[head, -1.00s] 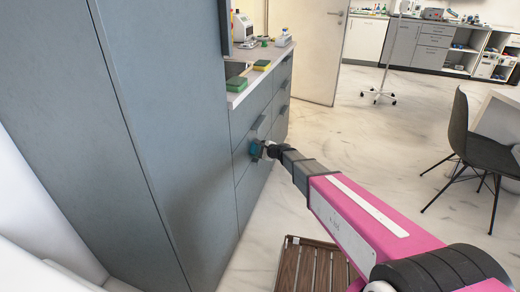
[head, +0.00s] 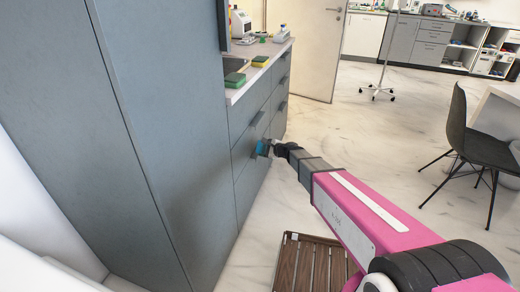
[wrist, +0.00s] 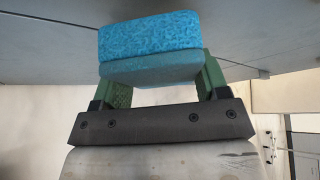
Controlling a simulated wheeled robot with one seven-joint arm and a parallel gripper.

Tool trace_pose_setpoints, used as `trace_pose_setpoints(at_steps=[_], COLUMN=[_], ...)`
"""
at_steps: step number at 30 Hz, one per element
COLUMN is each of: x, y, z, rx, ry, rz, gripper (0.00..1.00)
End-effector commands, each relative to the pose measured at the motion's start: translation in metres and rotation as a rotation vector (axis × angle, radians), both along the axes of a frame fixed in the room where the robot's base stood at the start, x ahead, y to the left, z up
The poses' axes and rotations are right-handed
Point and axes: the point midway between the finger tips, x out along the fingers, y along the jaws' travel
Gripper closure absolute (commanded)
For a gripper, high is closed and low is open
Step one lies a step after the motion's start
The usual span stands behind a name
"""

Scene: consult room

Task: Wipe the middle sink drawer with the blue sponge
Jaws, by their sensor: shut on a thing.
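My gripper (head: 270,147) is shut on the blue sponge (head: 262,147). In the wrist view the sponge (wrist: 150,45) sits between the green fingers of my gripper (wrist: 158,78), its broad face toward a grey surface. In the head view the sponge is at the grey sink drawer fronts, below a bar handle (head: 257,118). The drawer front (head: 243,150) behind it is partly hidden by the sponge and gripper. I cannot tell whether the sponge touches the front or is slightly apart from it.
The counter above holds a green sponge (head: 235,80) and a yellow-and-green sponge (head: 260,61). A tall grey cabinet (head: 150,130) stands at the left. A slatted wooden mat (head: 305,262) lies on the floor. A dark chair (head: 475,140) is at the right; the floor between is clear.

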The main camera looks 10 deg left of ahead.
Motion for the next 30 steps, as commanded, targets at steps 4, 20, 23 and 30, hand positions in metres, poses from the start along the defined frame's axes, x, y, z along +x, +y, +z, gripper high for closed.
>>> trace_pose_setpoints(at_steps=[4, 20, 23, 30], x=[-0.002, -0.002, -0.003, -0.004], y=[-0.013, -0.023, -0.031, -0.047], z=[0.000, 0.000, 0.000, 0.000], rx=[-0.001, 0.000, -0.001, -0.001], ry=[0.000, -0.001, 0.000, -0.001], rz=[-0.001, -0.001, -0.002, -0.001], gripper=[0.51, 0.51, 0.51, 0.51])
